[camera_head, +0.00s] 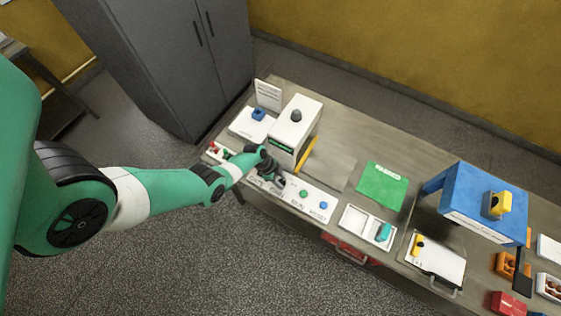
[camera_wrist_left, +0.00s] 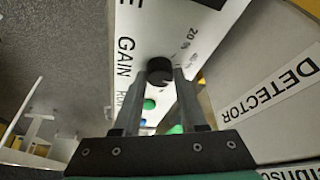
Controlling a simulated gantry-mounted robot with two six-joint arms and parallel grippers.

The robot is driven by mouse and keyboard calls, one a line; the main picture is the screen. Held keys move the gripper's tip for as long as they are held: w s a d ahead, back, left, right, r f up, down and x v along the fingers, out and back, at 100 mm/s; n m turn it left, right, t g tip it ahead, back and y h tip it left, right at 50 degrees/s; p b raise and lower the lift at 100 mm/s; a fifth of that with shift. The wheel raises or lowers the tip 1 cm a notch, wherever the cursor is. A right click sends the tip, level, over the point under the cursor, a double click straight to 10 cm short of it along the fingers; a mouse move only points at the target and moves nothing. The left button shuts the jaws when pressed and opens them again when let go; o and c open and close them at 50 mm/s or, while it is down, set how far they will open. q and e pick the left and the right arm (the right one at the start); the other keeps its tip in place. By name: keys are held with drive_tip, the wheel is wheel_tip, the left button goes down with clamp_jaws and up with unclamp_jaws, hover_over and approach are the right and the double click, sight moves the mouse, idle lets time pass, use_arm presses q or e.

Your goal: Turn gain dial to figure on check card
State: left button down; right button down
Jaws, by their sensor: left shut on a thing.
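The gain dial is a black round knob (camera_wrist_left: 159,70) on a white panel lettered GAIN (camera_wrist_left: 126,58) in the left wrist view, with small scale figures beside it. My left gripper (camera_wrist_left: 160,78) is shut on this dial, one finger on each side. In the head view my left gripper (camera_head: 278,181) is down at the white control panel (camera_head: 318,211) along the bench's front edge, and it hides the dial. A white upright card (camera_head: 268,94) with small print stands at the back left; its print is too small to read, and I cannot tell if it is the check card.
A white detector box (camera_head: 297,128) with a grey top knob stands just behind the gripper. Green (camera_head: 304,194) and blue (camera_head: 323,205) buttons sit right of it on the panel. A green mat (camera_head: 382,186), a white tray (camera_head: 354,218) and a blue machine (camera_head: 462,198) lie further right.

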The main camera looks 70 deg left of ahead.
use_arm(q)
drive_tip(key=shift+m, duration=1)
drive_tip(key=shift+g+h, duration=0.3)
drive_tip(key=shift+c, duration=2.3)
unclamp_jaws()
